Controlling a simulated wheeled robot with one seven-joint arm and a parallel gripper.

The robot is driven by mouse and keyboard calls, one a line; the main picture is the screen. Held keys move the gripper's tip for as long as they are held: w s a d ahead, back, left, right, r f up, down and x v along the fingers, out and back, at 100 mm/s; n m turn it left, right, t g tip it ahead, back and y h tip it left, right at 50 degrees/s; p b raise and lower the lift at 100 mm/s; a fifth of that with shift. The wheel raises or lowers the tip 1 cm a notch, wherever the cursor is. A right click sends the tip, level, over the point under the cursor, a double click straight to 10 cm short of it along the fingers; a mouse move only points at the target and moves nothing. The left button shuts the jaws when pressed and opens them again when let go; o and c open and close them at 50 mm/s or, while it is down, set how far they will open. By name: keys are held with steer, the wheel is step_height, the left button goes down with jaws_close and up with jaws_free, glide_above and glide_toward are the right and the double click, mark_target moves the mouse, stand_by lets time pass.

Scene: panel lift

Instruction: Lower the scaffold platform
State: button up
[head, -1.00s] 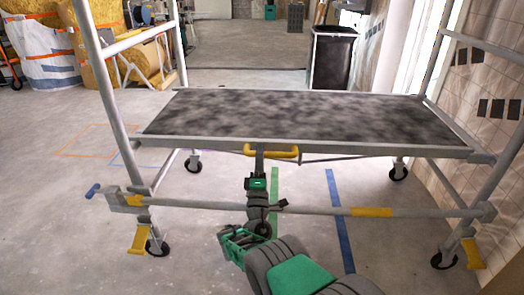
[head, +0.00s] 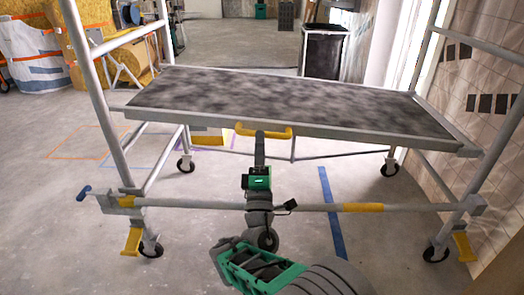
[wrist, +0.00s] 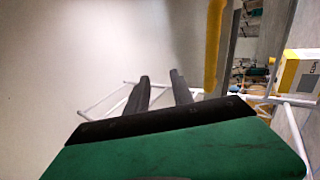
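The scaffold platform (head: 290,98) is a dark mottled deck in a grey frame between the scaffold's end posts. It is tilted, with its left end higher than its right. A yellow handle (head: 263,131) is at the middle of its front edge and also shows in the wrist view (wrist: 214,45). My gripper (head: 260,148) points up just below the handle; I cannot tell whether it touches. In the wrist view my gripper's two dark fingers (wrist: 161,84) stand apart with nothing visible between them, and the handle is to their right.
A grey crossbar (head: 190,205) with yellow bands runs across the front, behind my arm. The scaffold stands on casters (head: 150,246). A dark bin (head: 323,50) stands behind, a tiled wall (head: 490,120) is at right. A yellow-and-white box (wrist: 298,75) shows under the platform.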

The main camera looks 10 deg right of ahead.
steer(key=shift+s+r, duration=0.2)
steer(key=shift+s, duration=0.25)
steer(key=shift+s+r, duration=0.2)
steer(key=shift+s, duration=0.25)
